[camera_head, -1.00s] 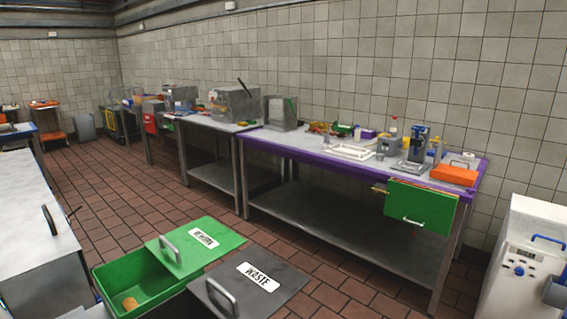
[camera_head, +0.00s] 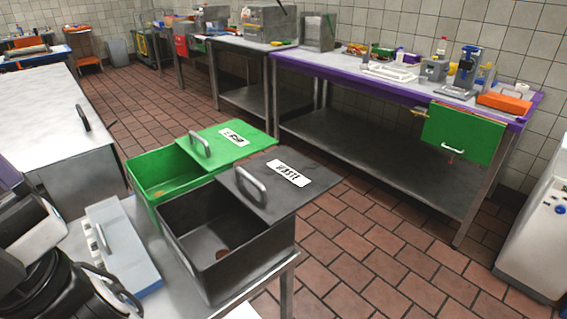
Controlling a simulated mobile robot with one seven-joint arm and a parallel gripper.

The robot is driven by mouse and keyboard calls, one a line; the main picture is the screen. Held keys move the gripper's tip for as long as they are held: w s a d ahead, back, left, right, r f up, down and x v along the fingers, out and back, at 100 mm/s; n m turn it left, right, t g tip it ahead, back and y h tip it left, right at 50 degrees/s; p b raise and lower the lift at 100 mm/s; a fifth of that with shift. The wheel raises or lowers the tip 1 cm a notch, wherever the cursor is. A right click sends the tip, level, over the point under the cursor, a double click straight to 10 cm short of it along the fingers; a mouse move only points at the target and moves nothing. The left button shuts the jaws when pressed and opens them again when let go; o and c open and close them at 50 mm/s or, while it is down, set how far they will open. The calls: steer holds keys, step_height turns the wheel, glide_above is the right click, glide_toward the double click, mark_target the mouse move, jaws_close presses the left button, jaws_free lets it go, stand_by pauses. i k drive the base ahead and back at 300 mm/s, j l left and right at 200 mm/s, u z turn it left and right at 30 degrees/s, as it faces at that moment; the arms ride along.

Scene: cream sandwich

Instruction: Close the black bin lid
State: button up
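The black bin (camera_head: 186,251) stands on a small metal table, lower centre in the head view. Its dark lid (camera_head: 265,192) is slid back to the right, carries a grey handle and a white "WASTE" label, and leaves the front of the bin uncovered. A small brown item (camera_head: 222,253) lies inside the bin. Dark and white parts at the lower left look like my arm. My gripper's fingers cannot be made out there.
A green bin (camera_head: 150,170) with its green lid (camera_head: 228,142) partly slid back stands just behind the black bin. A blue-and-white box (camera_head: 124,250) lies left of it. A purple-edged workbench (camera_head: 360,88) stands beyond. Tiled floor is clear between.

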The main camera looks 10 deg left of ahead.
mark_target(275, 184)
steer(key=i+l, duration=0.2)
steer(key=l, duration=0.15)
steer(key=i+l, duration=0.2)
steer(key=l, duration=0.15)
steer(key=i+l, duration=0.2)
steer(key=l, duration=0.2)
